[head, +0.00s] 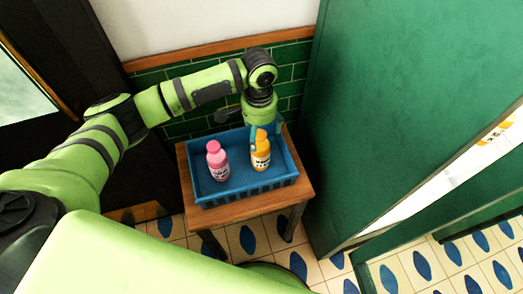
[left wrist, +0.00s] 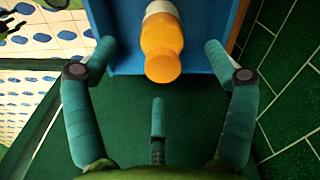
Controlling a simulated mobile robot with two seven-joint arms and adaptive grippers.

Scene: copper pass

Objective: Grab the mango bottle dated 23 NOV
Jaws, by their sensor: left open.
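An orange bottle with an orange cap and a pale label (head: 261,156) stands upright in the right part of a blue crate (head: 247,191). The label's date is too small to read. In the left wrist view the orange bottle (left wrist: 162,45) shows from its cap end, between and beyond the fingers. My left gripper (head: 258,130) is above the crate at the orange bottle's top; its open fingers (left wrist: 158,75) hold nothing. A pink bottle (head: 217,162) with a pale label stands in the crate's left part. My right gripper is not in view.
The crate rests on a small wooden table (head: 242,214). A green tiled wall (head: 290,75) is behind it, and a large green panel (head: 400,100) stands close on the right. Patterned floor tiles (head: 235,240) show in front.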

